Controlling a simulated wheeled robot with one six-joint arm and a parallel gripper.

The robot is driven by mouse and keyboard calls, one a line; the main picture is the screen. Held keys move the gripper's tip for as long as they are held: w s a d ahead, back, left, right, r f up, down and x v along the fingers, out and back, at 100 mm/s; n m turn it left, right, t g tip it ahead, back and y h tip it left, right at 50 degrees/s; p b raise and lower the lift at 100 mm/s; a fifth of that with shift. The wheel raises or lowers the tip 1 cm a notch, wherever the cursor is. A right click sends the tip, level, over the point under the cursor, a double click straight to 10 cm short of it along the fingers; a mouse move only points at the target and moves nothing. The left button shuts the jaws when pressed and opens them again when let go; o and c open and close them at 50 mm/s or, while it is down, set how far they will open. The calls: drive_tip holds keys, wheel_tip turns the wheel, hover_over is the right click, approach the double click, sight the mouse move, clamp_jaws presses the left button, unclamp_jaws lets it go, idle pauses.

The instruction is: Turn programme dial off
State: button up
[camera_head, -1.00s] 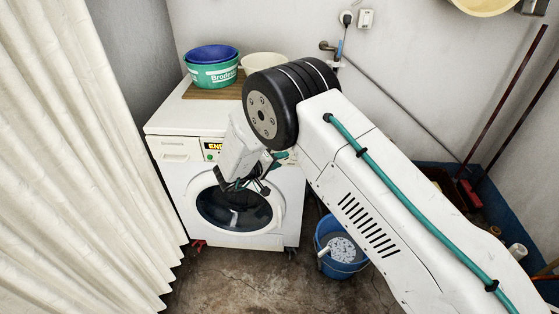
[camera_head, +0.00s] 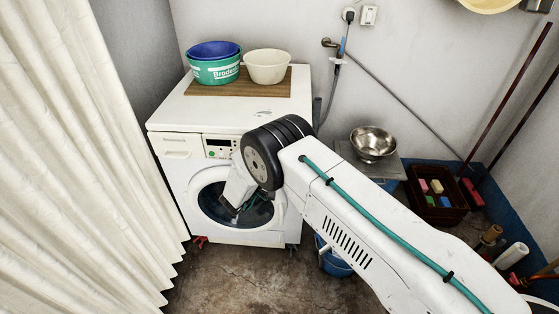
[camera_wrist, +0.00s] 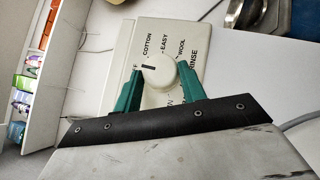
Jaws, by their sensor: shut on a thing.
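The washing machine (camera_head: 182,172) is white, with a round glass door and a control panel. Its small display (camera_head: 218,142) is dark. In the wrist view the cream programme dial (camera_wrist: 158,78) sits on a panel printed COTTON, EASY, WOOL and RINSE. Its dark mark points left in the picture, at a partly covered label ending in F. My gripper (camera_wrist: 159,68) is shut on the dial, one green finger on each side. In the head view the dial is hidden behind my wrist.
A blue and a green basin (camera_head: 214,66) and a cream bowl (camera_head: 267,66) stand on a wooden board on the machine. A steel bowl (camera_head: 373,143), a blue bucket (camera_head: 335,262) and a dark crate (camera_head: 436,195) are to the right. A curtain (camera_head: 80,170) hangs at left.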

drive_tip(key=shift+n+t, duration=0.4)
drive_tip(key=shift+n, duration=0.1)
drive_tip(key=o, duration=1)
drive_tip(key=v, duration=0.7)
drive_tip(key=shift+s+a+f, duration=0.2)
drive_tip(key=shift+a, duration=0.05)
